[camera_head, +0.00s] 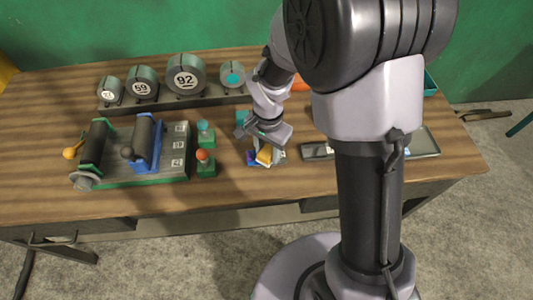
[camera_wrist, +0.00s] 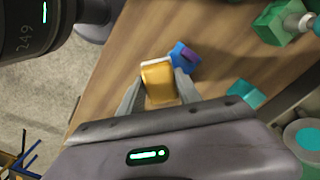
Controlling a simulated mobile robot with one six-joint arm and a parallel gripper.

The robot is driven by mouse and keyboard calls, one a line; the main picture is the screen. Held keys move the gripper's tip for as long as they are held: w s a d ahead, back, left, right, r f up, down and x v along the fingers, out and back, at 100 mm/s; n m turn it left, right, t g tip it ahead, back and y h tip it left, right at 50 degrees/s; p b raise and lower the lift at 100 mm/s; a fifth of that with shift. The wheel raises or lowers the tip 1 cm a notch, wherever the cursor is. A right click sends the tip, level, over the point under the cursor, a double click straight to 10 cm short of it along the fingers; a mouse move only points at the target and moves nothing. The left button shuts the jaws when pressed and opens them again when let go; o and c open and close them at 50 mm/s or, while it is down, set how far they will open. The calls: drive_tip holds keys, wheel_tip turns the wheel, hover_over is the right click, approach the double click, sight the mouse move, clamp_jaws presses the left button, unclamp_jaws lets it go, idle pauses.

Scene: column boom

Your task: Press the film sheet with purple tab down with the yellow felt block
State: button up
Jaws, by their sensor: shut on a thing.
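My gripper (camera_wrist: 159,80) is shut on the yellow felt block (camera_wrist: 157,84), with one finger on each side of it. The block has a pale strip along its far edge. In the head view my gripper (camera_head: 267,146) is over the middle of the table, and the yellow block (camera_head: 264,156) shows just below it. A small blue piece with a purple tab (camera_wrist: 188,54) lies just beyond the block in the wrist view. It also shows left of the block in the head view (camera_head: 252,158). The film sheet itself is not clear; whether the block touches it I cannot tell.
A bench fixture with rollers (camera_head: 145,145) stands left on the wooden table (camera_head: 230,190). Two green blocks with knobs (camera_head: 205,162) stand between it and my gripper. Numbered round weights (camera_head: 186,75) sit along the back. A grey tray (camera_head: 425,142) lies right.

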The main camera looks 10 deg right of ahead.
drive_tip(key=shift+r+p, duration=1.85)
drive_tip(key=shift+r, duration=0.85)
drive_tip(key=shift+f, duration=0.1)
